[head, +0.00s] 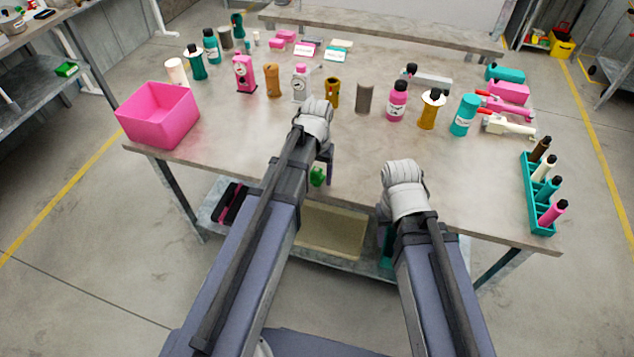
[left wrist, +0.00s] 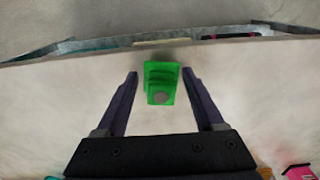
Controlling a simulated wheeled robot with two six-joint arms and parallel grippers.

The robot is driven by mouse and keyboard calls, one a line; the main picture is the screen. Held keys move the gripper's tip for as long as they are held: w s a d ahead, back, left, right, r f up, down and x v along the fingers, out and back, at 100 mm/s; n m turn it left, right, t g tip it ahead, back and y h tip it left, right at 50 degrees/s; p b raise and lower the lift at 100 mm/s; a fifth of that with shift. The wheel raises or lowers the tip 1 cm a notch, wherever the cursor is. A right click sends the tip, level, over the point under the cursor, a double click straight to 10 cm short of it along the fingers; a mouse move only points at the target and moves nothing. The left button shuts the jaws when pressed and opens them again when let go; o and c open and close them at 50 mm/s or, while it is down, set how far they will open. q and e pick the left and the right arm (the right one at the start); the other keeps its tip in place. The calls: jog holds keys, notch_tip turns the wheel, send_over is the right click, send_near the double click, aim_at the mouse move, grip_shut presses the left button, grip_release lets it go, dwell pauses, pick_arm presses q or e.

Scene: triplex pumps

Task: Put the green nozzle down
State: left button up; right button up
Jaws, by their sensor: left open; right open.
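The green nozzle (head: 317,176) is at the front of the table, close to its near edge. In the left wrist view the nozzle (left wrist: 160,84) stands between the two dark fingers of my left gripper (left wrist: 160,82), with a gap on each side. My left gripper (head: 325,170) is open and low over the tabletop in the head view. The nozzle appears to rest on the table surface. My right arm's pale wrist shows over the front edge, right of the left arm; its fingers are hidden.
The table (head: 225,135) carries a pink bin (head: 157,114) at left and several bottles and cans across its middle. A teal rack (head: 537,195) of bottles stands at the right edge. The tabletop right of my left gripper is clear. A lower shelf holds a yellowish tray (head: 332,230).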

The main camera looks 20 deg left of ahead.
pick_arm(q)
jog(key=shift+f, duration=0.65)
jog(key=shift+r, duration=0.1)
grip_shut()
